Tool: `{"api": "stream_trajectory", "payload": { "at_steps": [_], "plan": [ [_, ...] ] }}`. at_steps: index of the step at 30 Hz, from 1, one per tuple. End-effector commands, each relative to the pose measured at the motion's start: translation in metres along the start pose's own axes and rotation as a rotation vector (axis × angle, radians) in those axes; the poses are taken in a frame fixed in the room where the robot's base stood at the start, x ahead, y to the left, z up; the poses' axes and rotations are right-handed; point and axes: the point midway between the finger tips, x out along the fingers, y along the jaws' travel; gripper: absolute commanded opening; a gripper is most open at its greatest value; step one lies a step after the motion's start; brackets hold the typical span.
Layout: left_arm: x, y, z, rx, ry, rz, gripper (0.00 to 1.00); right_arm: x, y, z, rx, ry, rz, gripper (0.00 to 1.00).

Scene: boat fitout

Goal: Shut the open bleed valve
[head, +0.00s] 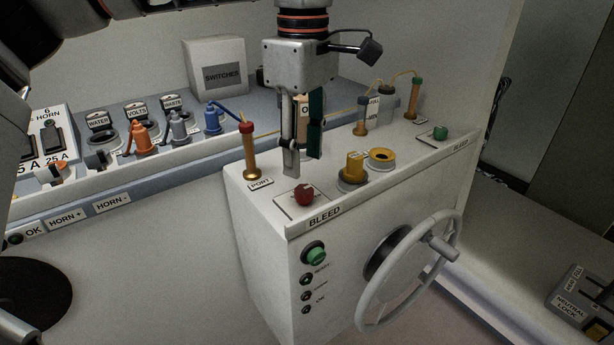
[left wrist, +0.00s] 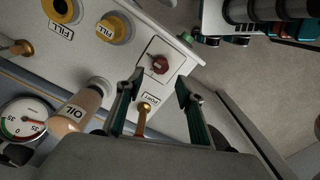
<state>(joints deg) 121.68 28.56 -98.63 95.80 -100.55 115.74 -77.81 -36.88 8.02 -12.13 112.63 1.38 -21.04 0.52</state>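A red bleed valve knob (head: 304,195) sits on a square plate on top of the white steering console, beside the PORT label. It also shows in the left wrist view (left wrist: 159,65), just beyond my fingertips. A green bleed knob (head: 440,132) sits on a similar plate at the console's far right end. I cannot tell from their look which is open. My left gripper (head: 303,165) points down above and slightly behind the red knob. In the left wrist view its fingers (left wrist: 158,88) are apart with nothing between them. My right gripper is not seen.
A handwheel (head: 410,270) projects from the console front. A switch panel (head: 160,145) lies behind left.

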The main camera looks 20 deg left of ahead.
Motion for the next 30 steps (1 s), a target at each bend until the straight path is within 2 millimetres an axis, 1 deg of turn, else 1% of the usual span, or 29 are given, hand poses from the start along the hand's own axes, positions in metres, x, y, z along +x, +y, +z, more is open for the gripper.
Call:
{"api": "stream_trajectory", "payload": {
  "at_steps": [1, 3, 6, 10, 15, 23, 26, 27, 28, 30],
  "plan": [
    [0.01, -0.001, 0.0, 0.001, -0.002, -0.003, 0.37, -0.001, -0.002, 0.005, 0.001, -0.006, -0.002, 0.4],
    [0.022, -0.001, 0.0, 0.001, -0.002, -0.005, 0.37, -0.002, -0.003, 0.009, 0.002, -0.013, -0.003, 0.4],
    [0.037, -0.001, 0.001, 0.002, -0.003, -0.004, 0.37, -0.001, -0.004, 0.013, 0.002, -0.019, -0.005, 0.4],
    [0.052, 0.0, 0.001, 0.001, -0.003, -0.002, 0.37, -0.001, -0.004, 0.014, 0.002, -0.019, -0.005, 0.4],
    [0.062, 0.0, 0.001, 0.001, -0.004, -0.001, 0.37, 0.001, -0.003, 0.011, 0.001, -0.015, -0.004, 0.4],
    [0.063, 0.0, 0.001, 0.0, -0.004, 0.0, 0.37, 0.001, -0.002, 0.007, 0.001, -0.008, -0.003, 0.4],
    [0.063, 0.0, 0.001, 0.001, -0.004, 0.0, 0.14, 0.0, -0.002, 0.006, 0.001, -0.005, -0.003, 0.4],
    [0.063, 0.0, 0.001, 0.001, -0.004, 0.0, 0.03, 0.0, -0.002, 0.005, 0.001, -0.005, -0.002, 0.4],
    [0.063, 0.0, 0.001, 0.001, -0.004, -0.001, 0.0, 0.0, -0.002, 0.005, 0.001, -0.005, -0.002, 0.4],
    [0.063, 0.0, 0.001, 0.001, -0.004, -0.001, 0.0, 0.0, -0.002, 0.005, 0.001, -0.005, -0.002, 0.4]
  ]
}}
